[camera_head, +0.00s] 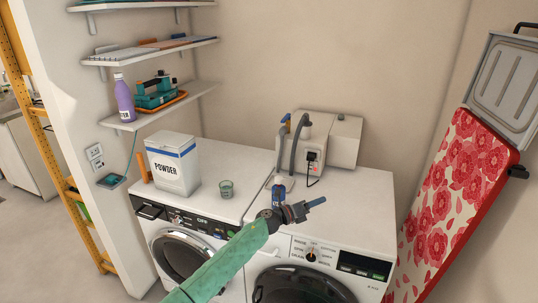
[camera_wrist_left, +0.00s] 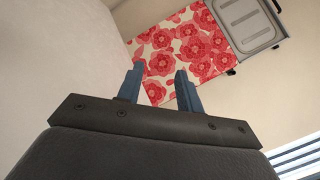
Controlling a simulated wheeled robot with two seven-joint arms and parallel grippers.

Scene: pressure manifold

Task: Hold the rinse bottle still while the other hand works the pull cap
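A small blue bottle (camera_head: 278,196), which looks like the rinse bottle, stands on the washer top behind my left wrist. Its lower part is hidden by my arm, and I cannot make out its cap clearly. My left gripper (camera_head: 316,203) is just right of the bottle and nearer the camera, pointing right, away from it. In the left wrist view the gripper (camera_wrist_left: 158,82) has its two blue fingers apart with nothing between them. The bottle does not show in that view. My right gripper is not in view.
A grey-white box unit (camera_head: 334,140) with hoses stands at the back of the machines. A powder box (camera_head: 172,165) and a green cup (camera_head: 226,189) stand on the left machine. A purple bottle (camera_head: 124,98) is on the shelf. A floral ironing board (camera_head: 448,200) leans at right.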

